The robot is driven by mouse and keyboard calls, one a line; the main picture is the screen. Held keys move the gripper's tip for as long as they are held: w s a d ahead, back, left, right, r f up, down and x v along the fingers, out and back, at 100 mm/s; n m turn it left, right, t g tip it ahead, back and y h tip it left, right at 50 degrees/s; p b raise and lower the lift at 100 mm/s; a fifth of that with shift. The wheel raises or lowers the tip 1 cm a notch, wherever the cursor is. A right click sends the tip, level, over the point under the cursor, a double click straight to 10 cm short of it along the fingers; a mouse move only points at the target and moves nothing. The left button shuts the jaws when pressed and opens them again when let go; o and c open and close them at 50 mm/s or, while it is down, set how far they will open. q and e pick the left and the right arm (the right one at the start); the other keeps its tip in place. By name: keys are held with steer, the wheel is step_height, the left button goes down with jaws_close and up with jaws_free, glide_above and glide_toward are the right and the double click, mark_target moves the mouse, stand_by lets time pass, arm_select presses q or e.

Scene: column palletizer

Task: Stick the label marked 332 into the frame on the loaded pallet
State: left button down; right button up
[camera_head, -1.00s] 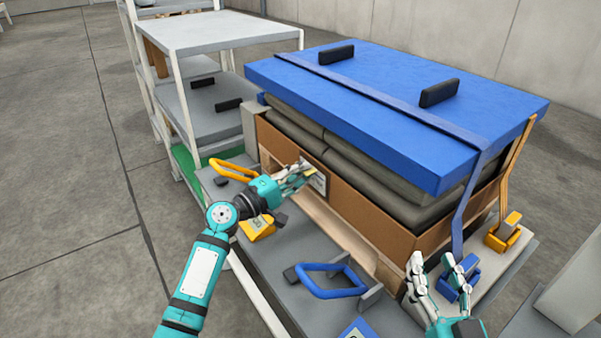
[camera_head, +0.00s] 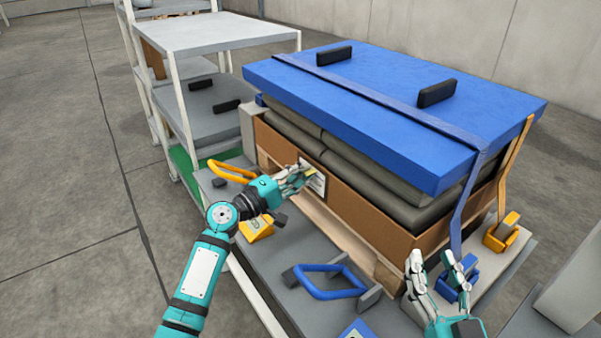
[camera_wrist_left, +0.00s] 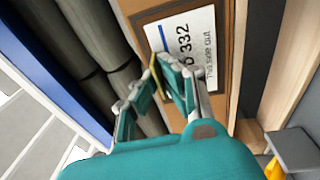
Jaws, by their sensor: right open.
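The label marked 332 (camera_wrist_left: 190,45) is white with a blue stripe and the words "This side out". It also shows in the head view (camera_head: 317,183). In the left wrist view it lies within the outline of a brown frame (camera_wrist_left: 147,17) on the loaded pallet's side; I cannot tell whether it is flat against the backing. My left gripper (camera_wrist_left: 154,76) has its fingertips closed on a thin yellow tab at the label's edge. It also shows in the head view (camera_head: 307,172). My right gripper (camera_head: 437,262) is open and empty near the pallet's front right corner.
The pallet load has grey sacks (camera_head: 380,172) under a blue lid (camera_head: 400,95) with a blue strap. A blue handle (camera_head: 330,294) and a yellow handle (camera_head: 228,172) lie on the grey surface below. A grey shelf cart (camera_head: 215,35) stands behind left.

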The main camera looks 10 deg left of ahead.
arm_select(q)
steer(key=c, duration=1.4)
jaws_free()
steer(key=v, duration=1.2)
